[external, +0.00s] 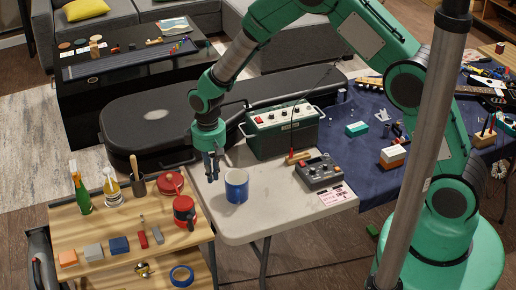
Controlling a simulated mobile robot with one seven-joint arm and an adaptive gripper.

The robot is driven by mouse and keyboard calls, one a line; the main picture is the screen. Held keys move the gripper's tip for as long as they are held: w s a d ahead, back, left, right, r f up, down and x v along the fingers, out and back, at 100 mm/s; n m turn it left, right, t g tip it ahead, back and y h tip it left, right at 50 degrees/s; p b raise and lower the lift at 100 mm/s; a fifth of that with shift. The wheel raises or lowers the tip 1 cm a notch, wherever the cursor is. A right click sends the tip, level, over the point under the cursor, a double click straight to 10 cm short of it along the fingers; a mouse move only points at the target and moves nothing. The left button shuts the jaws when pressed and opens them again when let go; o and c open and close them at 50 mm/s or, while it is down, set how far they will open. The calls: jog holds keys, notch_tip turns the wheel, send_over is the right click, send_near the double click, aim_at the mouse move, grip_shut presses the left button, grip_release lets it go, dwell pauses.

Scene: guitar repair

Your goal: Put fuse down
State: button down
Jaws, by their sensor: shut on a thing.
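My gripper (211,178) points down above the back left part of the white folding table (275,214), left of and behind the blue mug (237,186). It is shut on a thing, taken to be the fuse. The fuse is too small to make out between the fingers. I cannot tell the exact height of the fingertips above the table.
A green amplifier (284,131), a grey control box (318,172) and a pink-and-white card (338,196) are on the white table. A wooden bench (100,222) with bottles, red containers and blocks adjoins it at left. The table's front middle is clear.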

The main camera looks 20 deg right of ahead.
jog(key=s+a+f, duration=0.1)
jog(key=s+a, duration=0.1)
jog(key=a, duration=0.4)
jog(key=s+a+f, duration=0.2)
jog(key=a, duration=0.5)
jog(key=s+a+f, duration=0.2)
jog(key=s+a, duration=0.1)
jog(key=a, duration=0.4)
jog(key=shift+a, duration=0.25)
jog(key=shift+f, duration=0.5)
send_over(119, 224)
jog(key=shift+a+f+b, duration=0.1)
jog(key=shift+f+b, duration=0.2)
jog(key=shift+f, duration=0.45)
jog(key=shift+f, duration=1.7)
